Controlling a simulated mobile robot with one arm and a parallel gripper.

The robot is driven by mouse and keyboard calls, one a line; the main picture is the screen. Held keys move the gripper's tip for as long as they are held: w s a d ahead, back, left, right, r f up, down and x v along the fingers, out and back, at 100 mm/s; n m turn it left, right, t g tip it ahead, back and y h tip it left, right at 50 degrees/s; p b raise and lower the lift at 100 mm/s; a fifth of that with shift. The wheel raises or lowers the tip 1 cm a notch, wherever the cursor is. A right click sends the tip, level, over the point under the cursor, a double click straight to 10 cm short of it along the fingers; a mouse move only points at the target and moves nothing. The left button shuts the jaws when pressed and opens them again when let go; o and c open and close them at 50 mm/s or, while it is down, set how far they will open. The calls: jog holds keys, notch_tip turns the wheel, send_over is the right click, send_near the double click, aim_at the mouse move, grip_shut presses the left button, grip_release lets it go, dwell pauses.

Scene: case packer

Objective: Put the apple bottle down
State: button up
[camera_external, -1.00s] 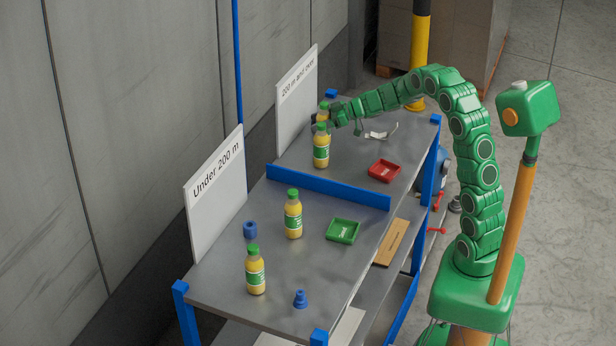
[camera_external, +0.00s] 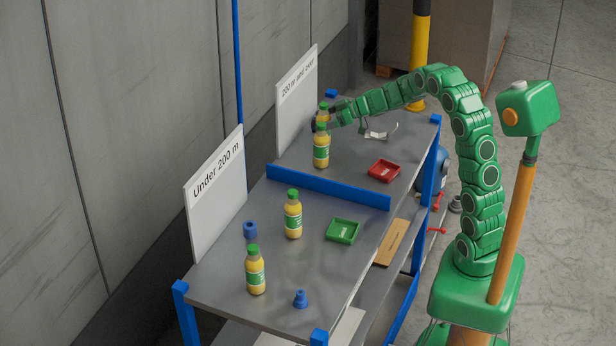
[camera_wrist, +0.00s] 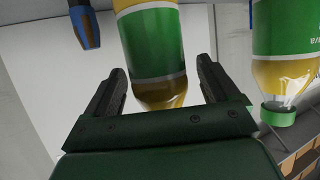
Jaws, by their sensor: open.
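My gripper (camera_external: 324,122) is at the far end of the table, by the "200 m and over" sign (camera_external: 297,95). In the wrist view its two fingers (camera_wrist: 160,70) stand apart on either side of a yellow bottle (camera_wrist: 158,42) with a green label, with gaps beside it. This seems to be the rear bottle (camera_external: 323,107), partly hidden by my gripper in the external view. A similar bottle (camera_external: 321,152) stands upright just in front; a second bottle also shows at right in the wrist view (camera_wrist: 285,32), its label ending in "ava". I cannot read "apple" on any label.
A blue divider (camera_external: 328,187) crosses the table. Two bottles (camera_external: 293,215) (camera_external: 256,272), a green tray (camera_external: 343,231) and blue parts (camera_external: 250,230) (camera_external: 300,299) are nearer. A red tray (camera_external: 384,170) and a pale bracket (camera_external: 380,133) lie on the far side.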

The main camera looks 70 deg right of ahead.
jog(key=v, duration=1)
jog(key=shift+s+r, duration=0.1)
jog(key=shift+r, duration=0.1)
dwell(0.4)
notch_tip(320, 180, up, 11)
jog(key=w+a+n+g+y, duration=0.3)
jog(key=a+n+y, duration=0.1)
jog(key=a, duration=1.9)
jog(key=n+g+y, duration=0.3)
jog(key=n+g, duration=0.1)
jog(key=n, duration=0.1)
send_near(286, 216)
notch_tip(286, 216, up, 12)
notch_tip(286, 216, down, 14)
jog(key=shift+g, duration=0.3)
jog(key=shift+w+a+r+x, duration=0.1)
jog(key=shift+r+x, duration=0.2)
jog(key=shift+x, duration=1.05)
jog(key=shift+w+a+r+x, duration=0.1)
jog(key=shift+r+x, duration=0.2)
jog(key=shift+x, duration=1.05)
jog(key=shift+a+r+x, duration=0.1)
jog(key=shift+r+x, duration=0.15)
jog(key=shift+x, duration=1.1)
jog(key=shift+c, duration=0.3)
